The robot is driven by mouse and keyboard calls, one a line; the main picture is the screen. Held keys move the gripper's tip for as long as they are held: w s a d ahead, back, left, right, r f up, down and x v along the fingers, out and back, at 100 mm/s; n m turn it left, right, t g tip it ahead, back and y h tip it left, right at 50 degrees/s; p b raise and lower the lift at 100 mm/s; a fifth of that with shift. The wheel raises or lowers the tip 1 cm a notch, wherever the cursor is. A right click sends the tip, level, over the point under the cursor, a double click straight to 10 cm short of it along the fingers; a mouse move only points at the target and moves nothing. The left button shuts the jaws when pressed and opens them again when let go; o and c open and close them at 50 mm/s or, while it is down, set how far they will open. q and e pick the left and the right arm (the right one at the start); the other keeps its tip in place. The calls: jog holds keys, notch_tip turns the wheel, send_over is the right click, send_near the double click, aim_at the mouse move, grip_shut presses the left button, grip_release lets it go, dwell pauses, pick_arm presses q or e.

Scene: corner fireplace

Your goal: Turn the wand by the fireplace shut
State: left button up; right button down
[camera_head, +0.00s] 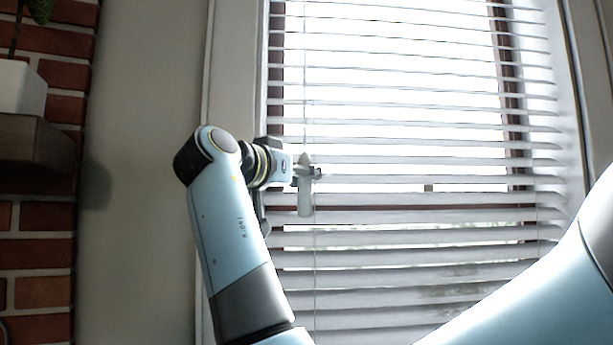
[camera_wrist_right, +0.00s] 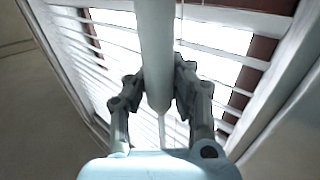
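The wand (camera_head: 305,198) hangs in front of the left part of the white window blind (camera_head: 420,215). It is a pale rod with a thicker lower part below a thin upper length. My right gripper (camera_head: 306,173) reaches it from the left, level with its thick part. In the right wrist view the wand (camera_wrist_right: 157,45) runs between the two fingers of my right gripper (camera_wrist_right: 160,88), which close on it from both sides. The blind's slats are tilted open, with bright light between them. My left gripper is not in view.
The white window frame (camera_head: 234,75) stands close beside my right wrist. A brick wall (camera_head: 40,290) with a wooden shelf (camera_head: 38,143) and a white plant pot (camera_head: 20,88) is at the far left. Bare wall lies between.

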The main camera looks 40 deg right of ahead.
jog(key=c, duration=1.6)
grip_release()
jog(key=shift+f, duration=0.15)
jog(key=o, duration=0.5)
jog(key=shift+a, duration=0.3)
jog(key=shift+d, duration=0.1)
jog(key=shift+d, duration=0.1)
jog(key=shift+r, duration=0.35)
notch_tip(320, 180, up, 10)
jog(key=shift+f, duration=0.25)
